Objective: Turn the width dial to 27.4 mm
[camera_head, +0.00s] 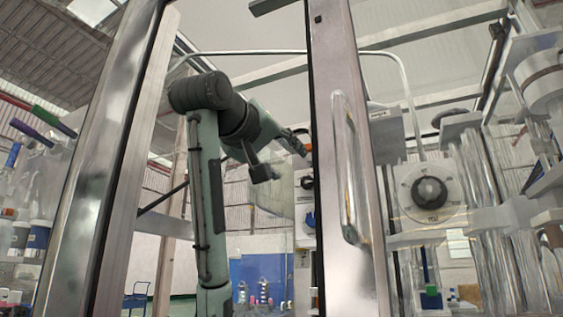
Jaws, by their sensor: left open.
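A large black dial knob (430,192) sits on a pale plate with markings, right of the door handle. A narrow panel left of the door frame carries a smaller dark knob (307,182) and a blue knob (310,218), partly hidden by the frame. I cannot tell from labels which is the width dial. My left gripper (281,160) is raised in the opening, open and seemingly empty, left of the narrow panel and apart from the large dial. My right gripper is out of view.
A metal door frame with a long handle (347,165) stands between my left arm and the large dial. Another metal post (100,165) stands on the left. Clear tubes and machine parts crowd the right side. A blue cabinet (262,275) shows in the background.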

